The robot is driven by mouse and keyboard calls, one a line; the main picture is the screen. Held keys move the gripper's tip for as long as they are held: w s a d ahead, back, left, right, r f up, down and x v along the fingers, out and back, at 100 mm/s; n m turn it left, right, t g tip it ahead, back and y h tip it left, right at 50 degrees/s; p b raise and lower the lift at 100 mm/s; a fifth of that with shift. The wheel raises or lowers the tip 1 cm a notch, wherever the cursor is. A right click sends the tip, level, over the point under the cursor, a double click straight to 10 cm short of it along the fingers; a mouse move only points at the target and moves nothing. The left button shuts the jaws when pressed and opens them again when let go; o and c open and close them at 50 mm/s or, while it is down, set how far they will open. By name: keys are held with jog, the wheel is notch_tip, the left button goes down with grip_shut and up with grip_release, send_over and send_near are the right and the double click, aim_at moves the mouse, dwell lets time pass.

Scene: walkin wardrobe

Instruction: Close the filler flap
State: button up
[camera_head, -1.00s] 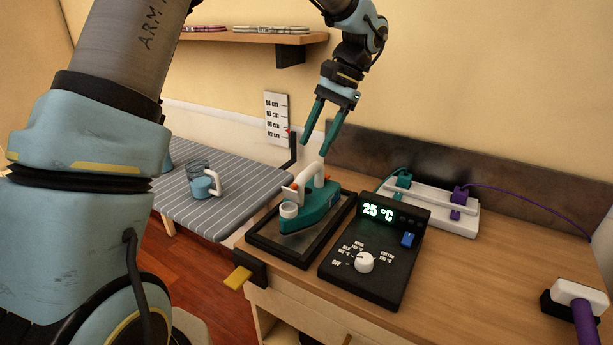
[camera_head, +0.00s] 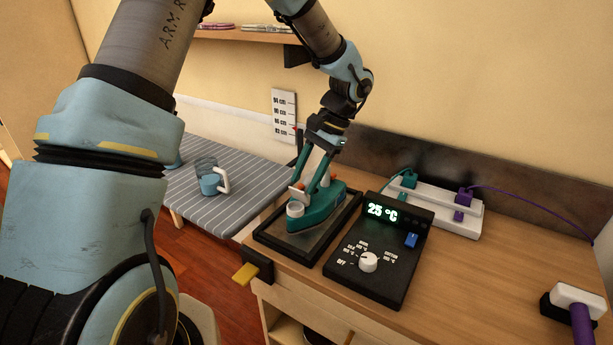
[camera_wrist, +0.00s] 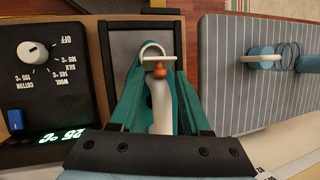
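The teal iron (camera_head: 325,208) rests on a black-framed tray (camera_head: 343,222), with its white handle (camera_wrist: 160,108) between my fingers. At its front is a round white filler opening (camera_head: 295,209). The white filler flap (camera_head: 297,194) stands raised behind the opening; in the wrist view the flap (camera_wrist: 160,63) shows as a thin bar beside an orange knob (camera_wrist: 159,72). My gripper (camera_head: 304,187) is open, its teal fingers pointing down on either side of the handle, tips close to the flap. I cannot tell whether they touch it. My gripper (camera_wrist: 158,82) holds nothing.
A black control box (camera_head: 378,250) reading 25 °C stands right of the tray. A white power strip (camera_head: 440,212) with plugs lies behind it. A striped ironing board (camera_head: 240,205) with a cup (camera_head: 209,183) is to the left. A shelf (camera_head: 240,37) hangs above.

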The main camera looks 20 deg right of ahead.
grip_shut()
dwell(0.5)
